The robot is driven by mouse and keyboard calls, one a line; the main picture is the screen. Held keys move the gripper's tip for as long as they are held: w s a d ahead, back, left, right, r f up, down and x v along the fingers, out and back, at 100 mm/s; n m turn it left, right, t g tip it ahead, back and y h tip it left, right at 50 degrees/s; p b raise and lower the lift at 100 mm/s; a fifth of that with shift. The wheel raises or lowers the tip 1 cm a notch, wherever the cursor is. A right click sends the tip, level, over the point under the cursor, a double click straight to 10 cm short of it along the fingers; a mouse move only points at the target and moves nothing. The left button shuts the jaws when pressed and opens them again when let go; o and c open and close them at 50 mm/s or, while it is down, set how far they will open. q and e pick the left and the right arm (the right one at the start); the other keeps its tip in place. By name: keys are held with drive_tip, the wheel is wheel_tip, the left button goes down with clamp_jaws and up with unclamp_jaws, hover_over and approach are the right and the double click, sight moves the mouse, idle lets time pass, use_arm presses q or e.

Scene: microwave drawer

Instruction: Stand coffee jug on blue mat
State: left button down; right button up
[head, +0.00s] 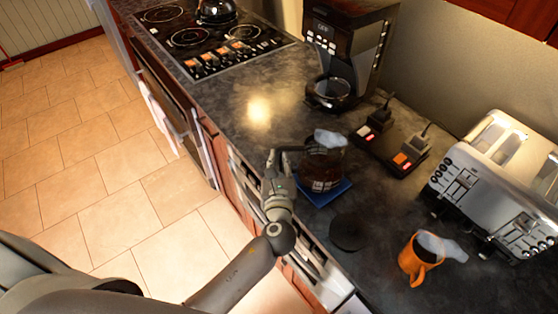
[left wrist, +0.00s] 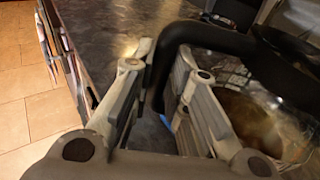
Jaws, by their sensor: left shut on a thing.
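The coffee jug (head: 325,166) is a glass pot with dark brown coffee and a pale whitish patch at its top. It appears upright over the blue mat (head: 339,192), whose front and right edges show below it. I cannot tell whether its base touches the mat. My left gripper (head: 281,163) is at the jug's left side, shut on its handle. In the left wrist view the fingers (left wrist: 166,62) are on either side of the black handle, and the jug's glass body (left wrist: 245,105) is at the right. My right gripper is not in view.
Behind the jug stand a coffee maker (head: 345,42) and two small black switch units (head: 407,150). A toaster (head: 490,190) is at the right. A dark round coaster (head: 348,232) and an orange mug (head: 414,258) are at the front right. The counter left of the jug is clear up to the cooktop (head: 205,38).

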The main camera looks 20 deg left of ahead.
use_arm(q)
drive_tip(key=shift+r, duration=0.15)
drive_tip(key=c, duration=1.4)
unclamp_jaws()
drive_tip(key=shift+o, duration=0.3)
